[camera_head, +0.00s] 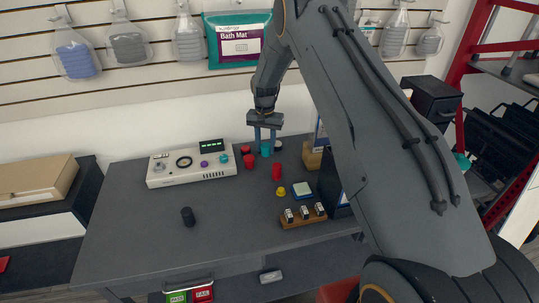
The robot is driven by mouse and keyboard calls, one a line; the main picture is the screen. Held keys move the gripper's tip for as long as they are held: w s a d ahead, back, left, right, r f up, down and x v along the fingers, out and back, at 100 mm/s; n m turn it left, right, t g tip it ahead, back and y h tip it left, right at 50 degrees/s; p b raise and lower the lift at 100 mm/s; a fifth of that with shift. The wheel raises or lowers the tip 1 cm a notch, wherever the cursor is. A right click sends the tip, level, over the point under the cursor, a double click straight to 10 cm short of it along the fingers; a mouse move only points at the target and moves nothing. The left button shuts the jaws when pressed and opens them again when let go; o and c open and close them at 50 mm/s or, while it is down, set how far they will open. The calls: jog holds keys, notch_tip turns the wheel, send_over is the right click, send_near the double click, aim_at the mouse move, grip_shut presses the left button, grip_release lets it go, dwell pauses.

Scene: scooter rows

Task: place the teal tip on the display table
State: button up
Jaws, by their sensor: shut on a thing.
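My gripper (265,139) points down over the back part of the dark grey table (140,235). Its two fingers are shut on the teal tip (265,150), a small teal piece showing at and below the fingertips. I cannot tell from this view whether the teal tip touches the table top or hangs just above it. Red pieces (249,161) stand close by on the left, and another red piece (276,172) stands in front to the right. A dark piece (278,145) is just right of the fingers.
A white control box (191,165) stands at the table's back left. A black cylinder (188,216) stands alone in front of it. A yellow piece (281,190), a small pad (303,190) and a wooden holder (302,219) are on the right.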

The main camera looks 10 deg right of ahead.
aim_at(266, 146)
jog(key=shift+f+p, duration=0.7)
jog(key=shift+f, duration=1.5)
jog(key=shift+f, duration=0.1)
jog(key=o, duration=1)
jog(key=shift+o, duration=0.2)
notch_tip(266, 146, up, 12)
jog(key=b, duration=0.4)
jog(key=s+r+n, duration=0.3)
jog(key=s+r, duration=0.1)
jog(key=s, duration=1.4)
jog(key=s+r+n+t, duration=0.1)
jog(key=s+r+n, duration=0.2)
jog(key=s, duration=1.6)
jog(key=shift+d+r, duration=0.35)
jog(key=shift+r, duration=0.35)
